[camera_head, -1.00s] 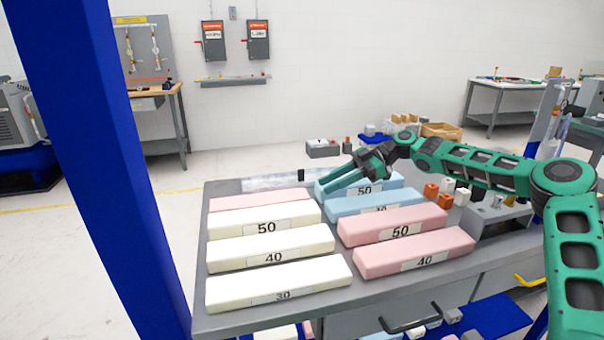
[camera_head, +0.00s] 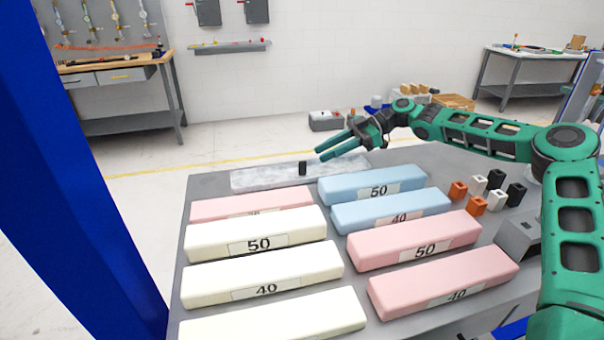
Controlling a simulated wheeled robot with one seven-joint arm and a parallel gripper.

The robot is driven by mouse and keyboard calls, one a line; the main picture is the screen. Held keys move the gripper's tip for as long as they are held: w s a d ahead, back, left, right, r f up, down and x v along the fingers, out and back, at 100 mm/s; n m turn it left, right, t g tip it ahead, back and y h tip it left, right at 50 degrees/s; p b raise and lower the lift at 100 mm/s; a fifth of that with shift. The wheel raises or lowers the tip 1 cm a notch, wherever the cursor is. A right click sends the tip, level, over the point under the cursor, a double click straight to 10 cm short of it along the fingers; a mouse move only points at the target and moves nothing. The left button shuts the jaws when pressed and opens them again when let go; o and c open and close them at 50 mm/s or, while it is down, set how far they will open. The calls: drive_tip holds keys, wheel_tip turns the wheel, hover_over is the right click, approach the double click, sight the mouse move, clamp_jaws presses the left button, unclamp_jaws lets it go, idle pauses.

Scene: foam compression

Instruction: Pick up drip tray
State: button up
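A flat, shiny silver-grey tray (camera_head: 262,178), which looks like the drip tray, lies at the back of the grey table. A small black upright piece (camera_head: 302,168) stands on or at it, like a handle. The tray's right part is partly behind the blue block marked 50. My gripper (camera_head: 318,154) is open and empty, with two green fingers pointing left. In the picture its fingertips are just above and right of the black piece. I cannot tell how high they are over the tray.
Several cream, pink and blue foam blocks (camera_head: 256,236) fill the table (camera_head: 180,262) in front of the tray. Small orange, white and black cubes (camera_head: 477,206) sit at the right. A blue post (camera_head: 60,200) stands at the left. Floor is open behind the table.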

sight(302, 162)
drive_tip(key=x, duration=0.8)
drive_tip(key=shift+s+a+f, duration=0.1)
drive_tip(key=shift+f, duration=0.1)
